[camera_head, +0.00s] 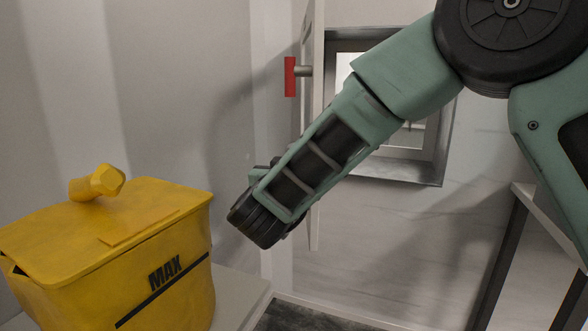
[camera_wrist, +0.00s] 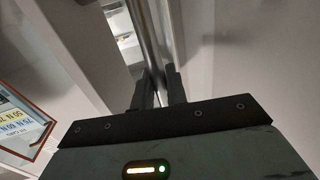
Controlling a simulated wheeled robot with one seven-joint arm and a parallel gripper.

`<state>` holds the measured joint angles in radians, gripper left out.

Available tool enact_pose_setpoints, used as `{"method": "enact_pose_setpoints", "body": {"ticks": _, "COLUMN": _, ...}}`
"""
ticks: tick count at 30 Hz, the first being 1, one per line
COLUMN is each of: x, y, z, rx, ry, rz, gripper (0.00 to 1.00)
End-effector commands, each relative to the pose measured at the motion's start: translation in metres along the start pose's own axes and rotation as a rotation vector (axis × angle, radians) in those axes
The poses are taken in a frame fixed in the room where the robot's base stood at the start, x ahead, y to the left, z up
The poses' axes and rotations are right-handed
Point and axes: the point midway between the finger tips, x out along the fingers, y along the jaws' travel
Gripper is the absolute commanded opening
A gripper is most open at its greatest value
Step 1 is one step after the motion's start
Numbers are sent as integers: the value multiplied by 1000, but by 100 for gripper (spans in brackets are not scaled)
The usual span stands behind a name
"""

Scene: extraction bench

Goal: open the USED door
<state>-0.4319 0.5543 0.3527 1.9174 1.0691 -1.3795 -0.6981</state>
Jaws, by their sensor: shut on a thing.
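A pale door (camera_head: 315,45) stands swung out, seen nearly edge-on in the head view, with a red handle (camera_head: 290,76) on a short metal stem. No USED label is readable on it. A dark-rimmed opening (camera_head: 437,150) shows in the wall behind. In the head view my forearm and wrist cover part of the door and opening, and my fingertips are hidden. In the wrist view my gripper (camera_wrist: 156,92) is shut on a long grey metal bar or edge (camera_wrist: 150,45) between its fingers. I cannot tell which part of the door this is.
A yellow bin (camera_head: 165,290) marked MAX, with a knobbed lid, stands on a pale ledge at the lower left, close to my wrist. A framed sign (camera_wrist: 18,122) shows at the left of the wrist view. Dark floor (camera_head: 305,318) shows below.

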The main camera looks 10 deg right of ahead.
Motion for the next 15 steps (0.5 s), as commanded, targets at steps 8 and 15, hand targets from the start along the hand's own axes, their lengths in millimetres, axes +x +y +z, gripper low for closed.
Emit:
{"method": "enact_pose_setpoints", "body": {"ticks": 8, "x": 2, "y": 1, "z": -3, "rx": 2, "ry": 7, "rz": 3, "gripper": 31}}
{"method": "enact_pose_setpoints", "body": {"ticks": 15, "x": 1, "y": 1, "z": -1, "rx": 1, "ry": 4, "rz": 2, "gripper": 32}}
